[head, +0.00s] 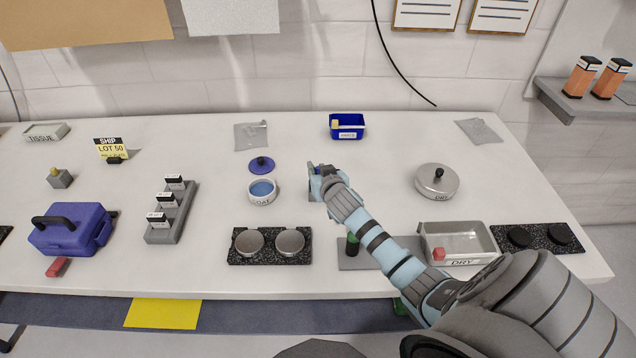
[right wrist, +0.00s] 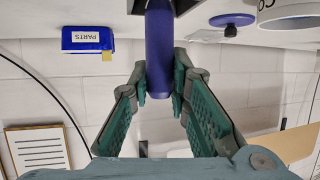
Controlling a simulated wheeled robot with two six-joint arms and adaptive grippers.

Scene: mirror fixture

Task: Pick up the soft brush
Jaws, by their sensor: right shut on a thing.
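The soft brush shows in the right wrist view as a blue-violet handle (right wrist: 159,45) with a dark part at its top edge. My right gripper (right wrist: 159,85) is shut on this handle, with one teal finger on each side. In the head view the right gripper (head: 322,180) is at the middle of the white table, just right of the blue-filled bowl. It largely hides the brush there, and the brush's bristles cannot be made out. My left gripper is not in view.
The white bowl (head: 261,199) and its blue lid (head: 261,165) stand left of the gripper. A blue parts bin (head: 348,128) is behind it. A lidded metal pot (head: 437,181) and a DRY tray (head: 458,230) are to the right. A card rack (head: 172,212) and blue toolbox (head: 70,229) stand left.

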